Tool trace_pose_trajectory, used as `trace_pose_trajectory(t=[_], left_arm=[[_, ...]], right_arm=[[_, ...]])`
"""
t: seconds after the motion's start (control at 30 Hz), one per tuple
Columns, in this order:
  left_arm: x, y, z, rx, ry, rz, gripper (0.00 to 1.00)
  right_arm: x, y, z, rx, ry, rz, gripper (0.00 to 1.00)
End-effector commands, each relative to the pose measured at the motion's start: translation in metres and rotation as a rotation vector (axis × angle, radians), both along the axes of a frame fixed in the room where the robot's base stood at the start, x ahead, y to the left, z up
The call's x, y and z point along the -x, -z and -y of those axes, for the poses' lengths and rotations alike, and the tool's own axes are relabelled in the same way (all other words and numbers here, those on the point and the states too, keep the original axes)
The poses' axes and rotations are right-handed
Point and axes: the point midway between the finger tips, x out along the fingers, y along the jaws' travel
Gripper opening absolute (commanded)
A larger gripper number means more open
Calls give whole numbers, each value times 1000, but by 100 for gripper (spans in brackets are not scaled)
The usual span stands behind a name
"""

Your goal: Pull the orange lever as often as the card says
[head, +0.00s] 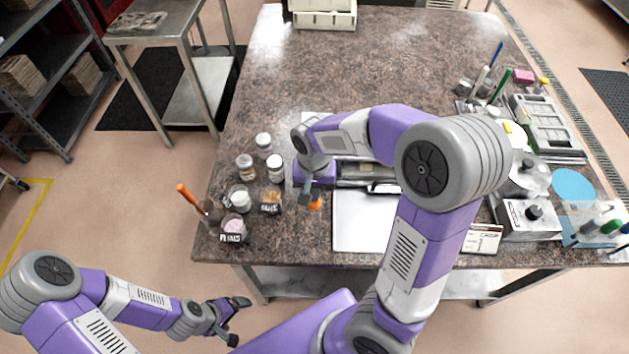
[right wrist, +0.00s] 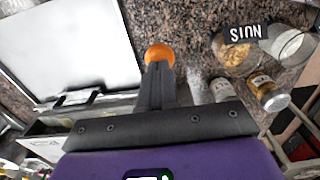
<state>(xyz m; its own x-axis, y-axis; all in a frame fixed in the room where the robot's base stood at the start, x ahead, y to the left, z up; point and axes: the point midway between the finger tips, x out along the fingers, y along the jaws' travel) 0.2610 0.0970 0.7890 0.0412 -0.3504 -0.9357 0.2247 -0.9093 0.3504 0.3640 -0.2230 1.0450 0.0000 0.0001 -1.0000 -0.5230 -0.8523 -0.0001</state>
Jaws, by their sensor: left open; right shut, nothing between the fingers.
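The orange lever's round knob (head: 315,205) shows just beside my right gripper (head: 306,199), near the table's front edge. In the right wrist view the orange knob (right wrist: 158,53) is right at the tips of my shut fingers (right wrist: 157,68); I cannot tell whether they touch it. The lever's shaft is hidden behind my gripper and arm. A card (head: 482,238) with small print lies at the front right of the table; I cannot read it. My left gripper (head: 236,320) is open and empty, in front of the table and below its top.
Jars and labelled bowls (head: 239,199) stand left of my right gripper, one marked NUTS (right wrist: 237,60). A white plate (head: 362,222) lies to its right. A grey box with a knob (head: 527,218) and tools crowd the right side. The table's back middle is clear.

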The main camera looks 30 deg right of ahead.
Motion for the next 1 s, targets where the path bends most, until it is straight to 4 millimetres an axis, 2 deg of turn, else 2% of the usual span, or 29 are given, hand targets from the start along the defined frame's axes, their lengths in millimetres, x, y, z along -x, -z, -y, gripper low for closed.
trace_pose_trajectory(t=[0.87,1.0], left_arm=[[0,22,0,0,0,0,92],[0,21,0,0,0,0,92]], right_arm=[[-4,30,2,0,0,0,0],[-4,29,2,0,0,0,0]])
